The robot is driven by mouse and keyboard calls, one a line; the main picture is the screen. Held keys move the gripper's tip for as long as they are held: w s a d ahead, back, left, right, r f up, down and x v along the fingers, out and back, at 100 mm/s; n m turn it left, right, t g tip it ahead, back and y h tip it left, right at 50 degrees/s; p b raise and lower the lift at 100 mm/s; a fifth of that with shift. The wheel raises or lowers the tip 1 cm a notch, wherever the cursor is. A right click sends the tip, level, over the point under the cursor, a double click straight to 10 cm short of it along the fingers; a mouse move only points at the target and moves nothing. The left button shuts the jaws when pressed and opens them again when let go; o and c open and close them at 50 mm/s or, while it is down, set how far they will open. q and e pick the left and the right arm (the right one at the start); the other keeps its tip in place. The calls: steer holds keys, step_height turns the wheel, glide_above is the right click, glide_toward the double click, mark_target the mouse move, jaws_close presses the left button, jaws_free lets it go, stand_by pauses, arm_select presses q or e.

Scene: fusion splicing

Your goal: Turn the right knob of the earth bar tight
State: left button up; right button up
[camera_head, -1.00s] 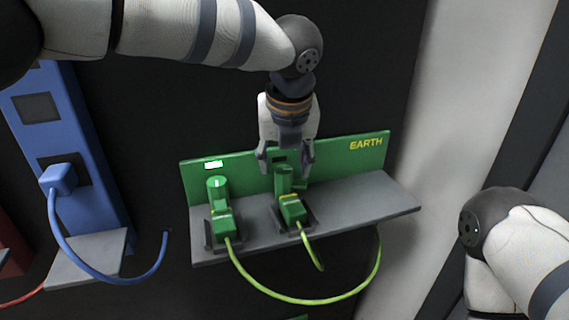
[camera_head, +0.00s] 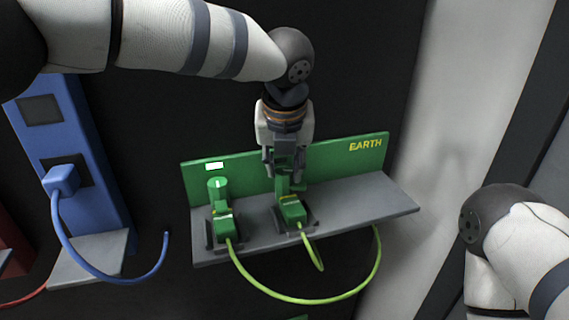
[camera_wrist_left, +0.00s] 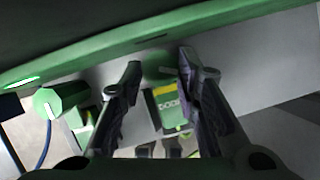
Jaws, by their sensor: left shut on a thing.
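The green earth bar (camera_head: 345,150) has a back plate lettered EARTH and a grey shelf. Its right knob (camera_head: 284,186) is green and stands behind the right green plug block. My left gripper (camera_head: 285,172) points down over this knob and is shut on it; the fingers hide much of the knob. In the left wrist view the knob (camera_wrist_left: 160,69) shows between the two fingertips. The left knob (camera_head: 217,186) stands free, with a white mark on its top. My right arm shows at the right edge, but its gripper is out of view.
Green plug blocks (camera_head: 223,224) sit on the shelf (camera_head: 370,200), joined by a yellow-green cable (camera_head: 300,301) looping below. A blue panel (camera_head: 85,150) with a plug and cable stands to the left. A small white light (camera_head: 214,166) glows above the left knob.

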arm_select(q)
steer(key=shift+a+m+g+h+p, duration=0.15)
steer(key=shift+m+h, duration=0.3)
steer(key=shift+m, duration=0.8)
steer(key=shift+a+m+g+h+p, duration=0.15)
steer(key=shift+m+h, duration=0.3)
steer(key=shift+m, duration=0.8)
steer(key=o, duration=1.2)
steer(key=v, duration=0.8)
steer(key=shift+c, duration=0.2)
